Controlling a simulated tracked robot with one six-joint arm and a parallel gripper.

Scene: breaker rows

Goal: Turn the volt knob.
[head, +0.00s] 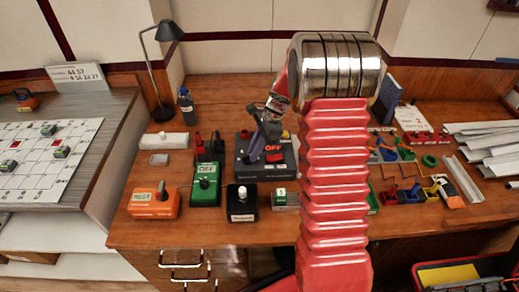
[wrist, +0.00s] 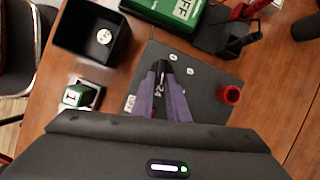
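In the wrist view, the panel's face (wrist: 205,80) shows white round marks and a "24" mark. My gripper (head: 255,152) reaches down over this box. In the wrist view, the purple fingers of my gripper (wrist: 160,72) are close together around a small black part, which may be the volt knob. The "24" shows between the fingers. Whether the fingers touch the part is unclear. A red knob (wrist: 229,95) sits at the panel's right.
A green OFF box (head: 206,184), an orange box (head: 154,202), a black box with a white-marked knob (head: 242,202) and a small green-topped block (head: 286,199) stand nearby. A lamp (head: 163,70) and a bottle (head: 186,105) stand behind. Metal strips (head: 485,135) lie at right.

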